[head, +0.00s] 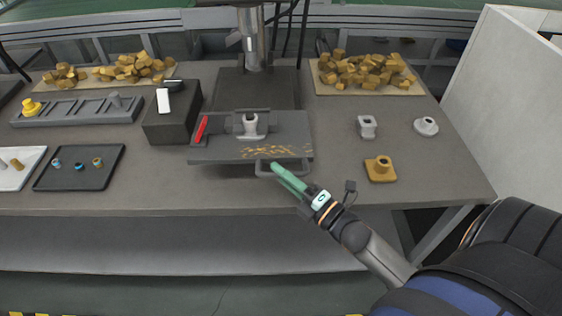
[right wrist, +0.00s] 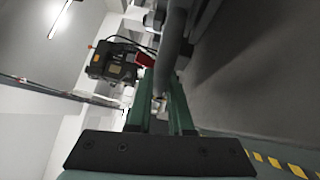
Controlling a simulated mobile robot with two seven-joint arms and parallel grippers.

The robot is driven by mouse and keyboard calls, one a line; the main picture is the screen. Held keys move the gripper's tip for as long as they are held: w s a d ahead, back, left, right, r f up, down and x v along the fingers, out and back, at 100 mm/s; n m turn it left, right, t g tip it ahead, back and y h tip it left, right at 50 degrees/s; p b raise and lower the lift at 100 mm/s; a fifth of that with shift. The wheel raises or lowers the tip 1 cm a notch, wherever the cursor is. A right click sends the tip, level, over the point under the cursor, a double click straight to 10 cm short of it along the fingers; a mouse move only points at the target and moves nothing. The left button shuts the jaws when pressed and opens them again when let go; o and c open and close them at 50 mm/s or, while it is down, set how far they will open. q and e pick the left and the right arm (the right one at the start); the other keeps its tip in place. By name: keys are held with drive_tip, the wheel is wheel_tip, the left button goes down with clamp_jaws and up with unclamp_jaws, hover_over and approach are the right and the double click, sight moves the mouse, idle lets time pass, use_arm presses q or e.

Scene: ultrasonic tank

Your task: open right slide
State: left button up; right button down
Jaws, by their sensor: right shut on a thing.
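The slide (head: 230,155) is a flat grey plate at the middle of the bench, with yellowish shavings on its front part. A grey bar handle (head: 262,172) sticks out at its front edge. My right gripper (head: 277,168) reaches the handle from the lower right and its green fingers are shut on it. In the right wrist view the handle (right wrist: 172,45) runs up from between the two green fingers (right wrist: 160,95). The fingers hide part of the handle. My left gripper is not in view.
A pale fixture (head: 250,126) and a red lever (head: 202,129) sit on the slide. Loose fittings (head: 380,170) lie to the right, wood-coloured chunks (head: 365,70) behind. The bench front is clear.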

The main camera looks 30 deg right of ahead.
drive_tip(key=shift+s+a, duration=0.35)
drive_tip(key=shift+s, duration=0.3)
drive_tip(key=c, duration=1.1)
unclamp_jaws()
drive_tip(key=shift+w, duration=0.1)
drive_tip(key=b+v, duration=0.1)
drive_tip(key=v, duration=1.1)
drive_tip(key=shift+s+b, duration=0.25)
drive_tip(key=shift+b, duration=0.05)
drive_tip(key=shift+d+f, duration=0.1)
drive_tip(key=shift+f, duration=0.05)
